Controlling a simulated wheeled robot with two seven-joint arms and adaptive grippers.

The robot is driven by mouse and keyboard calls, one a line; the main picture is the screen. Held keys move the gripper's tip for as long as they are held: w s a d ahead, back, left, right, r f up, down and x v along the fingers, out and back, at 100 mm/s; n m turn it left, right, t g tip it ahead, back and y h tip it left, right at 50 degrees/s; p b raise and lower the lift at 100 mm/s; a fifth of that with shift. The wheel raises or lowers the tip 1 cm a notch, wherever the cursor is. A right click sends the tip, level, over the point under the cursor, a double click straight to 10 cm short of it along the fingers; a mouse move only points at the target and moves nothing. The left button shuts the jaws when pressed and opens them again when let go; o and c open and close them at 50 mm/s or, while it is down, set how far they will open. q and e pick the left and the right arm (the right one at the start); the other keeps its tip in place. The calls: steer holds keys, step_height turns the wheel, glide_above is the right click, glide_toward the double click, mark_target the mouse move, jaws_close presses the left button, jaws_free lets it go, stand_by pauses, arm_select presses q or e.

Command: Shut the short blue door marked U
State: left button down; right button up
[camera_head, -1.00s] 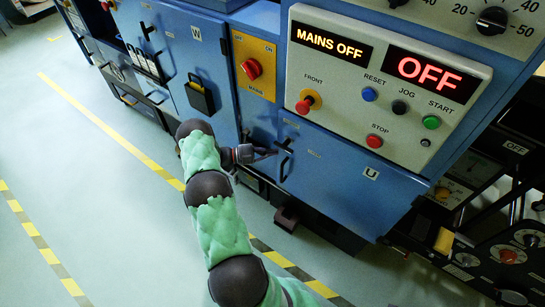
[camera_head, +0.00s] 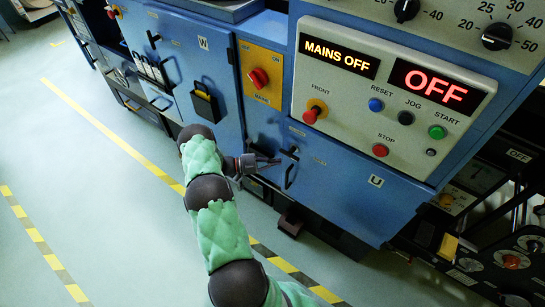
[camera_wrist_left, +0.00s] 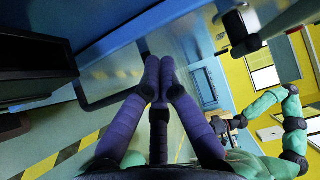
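The short blue door (camera_head: 335,190) marked U is low on the blue machine, below the control panel. Its dark handle (camera_head: 290,168) is at its left side. I cannot tell whether the door stands ajar. My left gripper (camera_head: 275,160) is just left of the handle, almost at it. In the left wrist view the purple fingers (camera_wrist_left: 159,66) meet at their tips, with nothing seen between them. A dark bent bar (camera_wrist_left: 112,97), which looks like the handle, passes close beside the left finger; contact is unclear. A green arm of mine shows there too, its dark end (camera_wrist_left: 228,126) too small to read.
The control panel (camera_head: 340,120) with buttons overhangs the door. A taller blue door (camera_head: 205,75) marked W, with a black pocket, is to the left. A dark pedal-like block (camera_head: 290,222) sits on the floor below. Open floor (camera_head: 110,190) with yellow tape lies left.

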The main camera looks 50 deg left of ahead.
arm_select(q)
steer(key=s+a, duration=0.7)
steer(key=a, duration=0.1)
steer(key=shift+f+p, duration=0.15)
steer(key=shift+p, duration=0.25)
steer(key=shift+a, duration=0.1)
